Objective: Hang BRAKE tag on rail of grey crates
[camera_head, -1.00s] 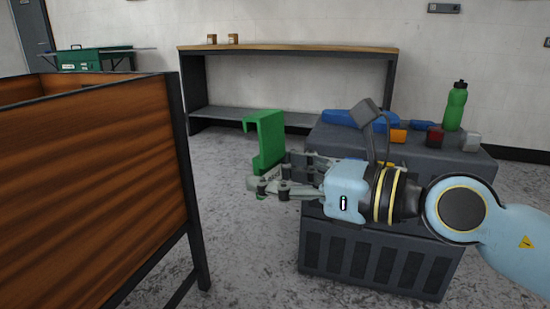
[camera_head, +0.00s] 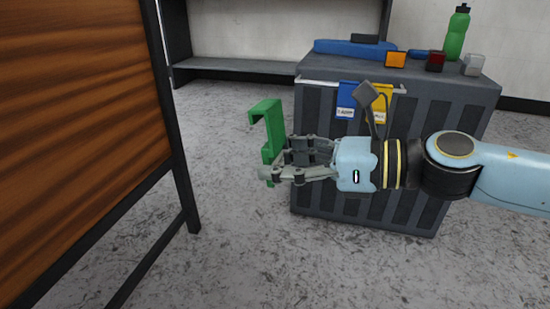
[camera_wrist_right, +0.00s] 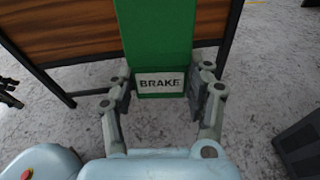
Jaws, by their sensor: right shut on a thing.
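The green BRAKE tag (camera_head: 272,135) has a hooked top and is held upright, left of the grey crates. The right wrist view shows its white BRAKE label (camera_wrist_right: 161,83) between the fingers. My right gripper (camera_head: 272,174) is shut on the tag's lower part. The grey crates (camera_head: 420,205) stand stacked behind and to the right of my right gripper. A light rail (camera_head: 318,82) runs along their upper front, with a blue tag (camera_head: 346,98) and a yellow tag (camera_head: 380,106) hanging on it. My right wrist partly covers the crates' front.
A wooden panel (camera_head: 80,120) in a black frame stands close on the left. Floor between is clear.

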